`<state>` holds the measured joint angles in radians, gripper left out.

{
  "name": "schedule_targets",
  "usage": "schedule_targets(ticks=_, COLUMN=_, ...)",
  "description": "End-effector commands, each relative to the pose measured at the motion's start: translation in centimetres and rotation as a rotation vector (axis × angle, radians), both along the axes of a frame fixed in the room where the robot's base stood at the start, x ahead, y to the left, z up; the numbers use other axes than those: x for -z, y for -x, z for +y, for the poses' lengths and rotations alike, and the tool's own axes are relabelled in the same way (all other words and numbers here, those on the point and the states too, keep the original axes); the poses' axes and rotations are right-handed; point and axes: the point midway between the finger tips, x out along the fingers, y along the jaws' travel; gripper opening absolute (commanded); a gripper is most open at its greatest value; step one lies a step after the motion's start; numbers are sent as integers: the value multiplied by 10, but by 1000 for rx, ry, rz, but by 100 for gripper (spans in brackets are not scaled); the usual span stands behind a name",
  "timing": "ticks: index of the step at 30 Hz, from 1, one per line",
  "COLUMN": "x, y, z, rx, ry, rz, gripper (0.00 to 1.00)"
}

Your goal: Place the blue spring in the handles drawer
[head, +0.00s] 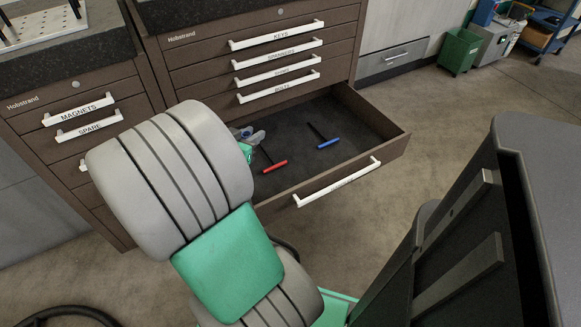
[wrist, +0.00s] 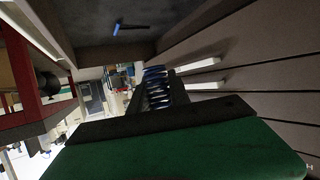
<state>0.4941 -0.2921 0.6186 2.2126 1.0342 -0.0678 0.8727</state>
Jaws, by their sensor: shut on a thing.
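The blue spring (wrist: 156,88) shows in the wrist view as a stack of dark blue coils. My gripper (wrist: 155,100) is shut on it. In the head view my arm hides most of the gripper, and only a bit of its green and grey end (head: 246,146) shows over the left side of the open drawer. The open bottom drawer (head: 385,150) has a dark floor and a white front handle, whose label is too small to read. A red-handled T-shaped tool (head: 275,167) and a blue-handled one (head: 329,143) lie inside it. The blue one also shows in the wrist view (wrist: 118,26).
Closed labelled drawers (head: 290,62) stack above the open one. A second cabinet (head: 75,110) with MAGNETS and SPARE drawers stands at left. The right part of the open drawer's floor is bare. A green bin (head: 459,50) stands at the far right back.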

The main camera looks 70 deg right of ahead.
Motion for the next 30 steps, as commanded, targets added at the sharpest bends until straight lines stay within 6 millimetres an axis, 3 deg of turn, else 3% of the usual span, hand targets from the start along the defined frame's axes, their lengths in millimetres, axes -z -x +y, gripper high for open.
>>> schedule_targets(ticks=1, x=30, y=27, z=-9, rx=98, ry=1, rz=-2, gripper=0)
schedule_targets(ticks=3, x=40, y=59, z=-14, rx=213, ry=0, rz=-3, gripper=0)
schedule_targets(ticks=6, x=47, y=91, z=-17, rx=328, ry=0, rz=-3, gripper=0)
schedule_targets(ticks=9, x=48, y=106, z=-19, rx=384, ry=0, rz=-3, gripper=0)
schedule_targets(ticks=14, x=61, y=113, z=-46, rx=399, ry=-1, rz=-1, gripper=0)
schedule_targets(ticks=21, x=98, y=120, z=-114, rx=394, ry=-3, rz=1, gripper=0)
schedule_targets(ticks=25, x=125, y=121, z=-136, rx=390, ry=-3, rz=1, gripper=0)
schedule_targets(ticks=30, x=138, y=121, z=-151, rx=389, ry=-1, rz=-1, gripper=0)
